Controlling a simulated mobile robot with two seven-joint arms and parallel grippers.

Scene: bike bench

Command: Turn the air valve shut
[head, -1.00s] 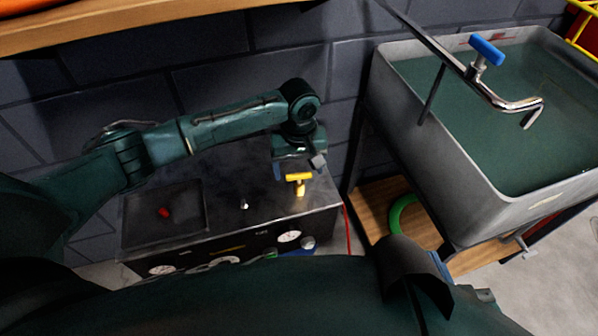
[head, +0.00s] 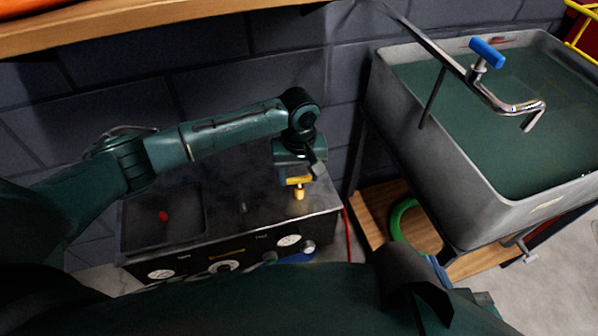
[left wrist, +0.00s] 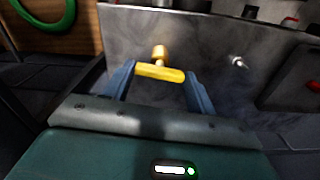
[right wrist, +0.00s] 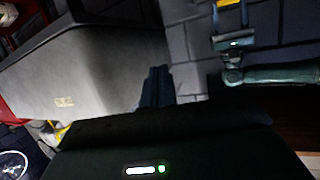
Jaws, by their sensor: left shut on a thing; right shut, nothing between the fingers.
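The air valve has a yellow bar handle (head: 300,181) on a brass stem (head: 299,194) at the right end of the dark compressor box's top. In the left wrist view the yellow handle (left wrist: 160,72) lies across between the two blue fingers, with the brass stem beyond it. My left gripper (left wrist: 160,82) is shut on the handle, a finger at each end. In the head view my left gripper (head: 299,172) covers part of the handle. My right gripper (right wrist: 156,84) is shut and empty, away from the valve, beside the grey sink.
The box top (head: 225,205) also carries a small metal peg (head: 243,207) and a red piece (head: 163,215) in a recess. Gauges line its front. A grey sink (head: 440,165) with a blue-handled tap (head: 487,52) stands right. A block wall is behind and a wooden shelf (head: 150,22) above.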

